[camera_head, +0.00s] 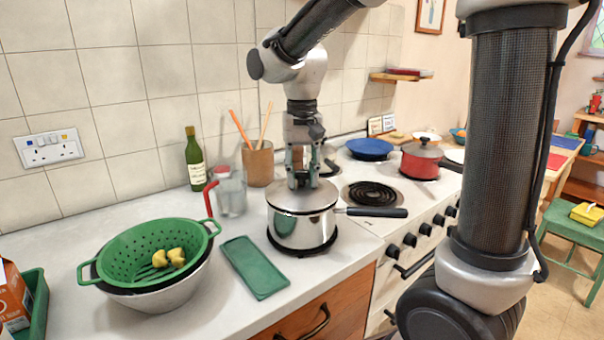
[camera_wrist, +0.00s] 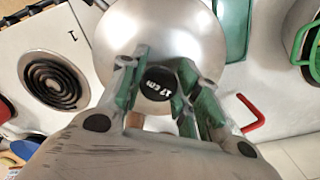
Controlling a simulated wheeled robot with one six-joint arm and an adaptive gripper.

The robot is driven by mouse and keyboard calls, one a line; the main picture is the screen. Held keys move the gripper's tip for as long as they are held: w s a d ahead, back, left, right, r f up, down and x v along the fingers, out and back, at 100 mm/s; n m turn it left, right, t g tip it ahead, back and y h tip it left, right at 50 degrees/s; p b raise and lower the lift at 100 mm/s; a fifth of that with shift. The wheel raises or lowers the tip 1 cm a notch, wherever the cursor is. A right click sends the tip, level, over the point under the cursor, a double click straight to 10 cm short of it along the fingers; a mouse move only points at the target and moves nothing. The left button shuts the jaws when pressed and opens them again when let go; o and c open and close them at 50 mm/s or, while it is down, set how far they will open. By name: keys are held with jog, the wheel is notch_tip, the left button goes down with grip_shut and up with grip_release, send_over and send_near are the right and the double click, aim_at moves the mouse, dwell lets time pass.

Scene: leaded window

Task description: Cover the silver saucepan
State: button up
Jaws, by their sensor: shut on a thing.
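The silver saucepan (camera_head: 301,231) stands on a dark round mat on the white counter, its black handle (camera_head: 377,212) pointing right over the stove edge. A silver lid (camera_head: 318,198) lies over its mouth and looks level; I cannot tell whether it is fully seated. My gripper (camera_head: 300,183) points straight down over the lid, shut on its black knob. In the wrist view the lid (camera_wrist: 160,45) fills the upper middle, and the knob (camera_wrist: 159,84), marked "17 cm", sits between the green fingertips of my gripper (camera_wrist: 158,88). The fingers hide the knob in the head view.
A green cloth (camera_head: 254,267) lies left of the saucepan. A green colander (camera_head: 150,252) in a bowl, a glass jug (camera_head: 231,194), a wooden utensil pot (camera_head: 258,164) and a bottle (camera_head: 195,160) stand nearby. The stove's bare coil (camera_head: 371,193), red pot (camera_head: 420,163) and blue pan (camera_head: 369,149) are right.

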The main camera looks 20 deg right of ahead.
jog(key=shift+f, duration=0.5)
dwell(0.9)
jog(key=o, duration=1.2)
jog(key=o, duration=0.6)
jog(key=shift+r, duration=3.55)
